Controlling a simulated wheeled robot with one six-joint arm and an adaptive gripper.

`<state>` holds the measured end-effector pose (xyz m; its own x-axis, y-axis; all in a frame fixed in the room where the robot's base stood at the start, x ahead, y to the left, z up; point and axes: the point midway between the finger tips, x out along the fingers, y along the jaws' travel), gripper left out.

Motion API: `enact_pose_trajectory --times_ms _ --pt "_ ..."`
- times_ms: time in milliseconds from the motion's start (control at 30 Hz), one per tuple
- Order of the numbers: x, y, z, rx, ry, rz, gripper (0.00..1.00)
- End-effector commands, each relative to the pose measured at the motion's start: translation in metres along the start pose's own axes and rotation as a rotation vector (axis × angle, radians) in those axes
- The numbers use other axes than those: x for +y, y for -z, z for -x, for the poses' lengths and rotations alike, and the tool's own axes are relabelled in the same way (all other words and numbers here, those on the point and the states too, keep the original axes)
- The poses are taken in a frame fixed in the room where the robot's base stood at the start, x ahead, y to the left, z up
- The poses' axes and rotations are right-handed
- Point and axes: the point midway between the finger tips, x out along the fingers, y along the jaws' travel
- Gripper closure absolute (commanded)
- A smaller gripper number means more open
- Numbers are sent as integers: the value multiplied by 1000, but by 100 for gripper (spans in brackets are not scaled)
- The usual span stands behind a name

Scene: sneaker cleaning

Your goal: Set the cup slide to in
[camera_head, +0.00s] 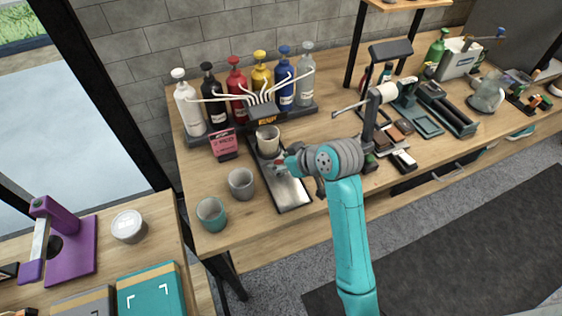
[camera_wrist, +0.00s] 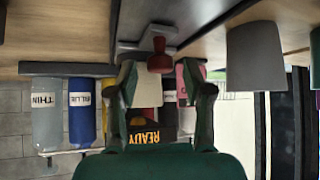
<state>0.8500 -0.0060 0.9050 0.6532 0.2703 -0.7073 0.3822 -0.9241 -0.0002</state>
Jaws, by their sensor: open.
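The cup slide (camera_head: 290,192) is a long metal tray with a dark rim, running forward from the dispenser (camera_head: 263,115). A pale grey cup (camera_head: 268,141) stands at its back end, close to the dispenser's front. In the wrist view, which is upside down, a red knob (camera_wrist: 160,57) on a dark bracket (camera_wrist: 145,45) shows in line with the gap between my fingertips. My gripper (camera_wrist: 160,78) is open, with a green finger on either side. The cup (camera_wrist: 148,88) and the READY display (camera_wrist: 150,135) show beyond the knob. Contact with the knob cannot be told. In the head view my gripper (camera_head: 284,161) hangs over the slide.
A grey cup (camera_head: 241,184) and a teal cup (camera_head: 211,214) stand left of the slide. A pink box (camera_head: 224,146) stands beside the dispenser. Several colored bottles (camera_head: 237,88) line the back. A lamp-like stand (camera_head: 371,115) is at the right. Bare wood lies near the front edge.

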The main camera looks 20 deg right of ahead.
Motion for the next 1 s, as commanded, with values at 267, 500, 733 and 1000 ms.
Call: enact_pose_trajectory --times_ms 267,500,733,1000 --pt "0 0 -7 1 0 1 49" --pt "0 0 -7 0 0 1 77" --pt "0 0 -7 0 0 1 100" --pt "9 16 -23 0 1 1 100"
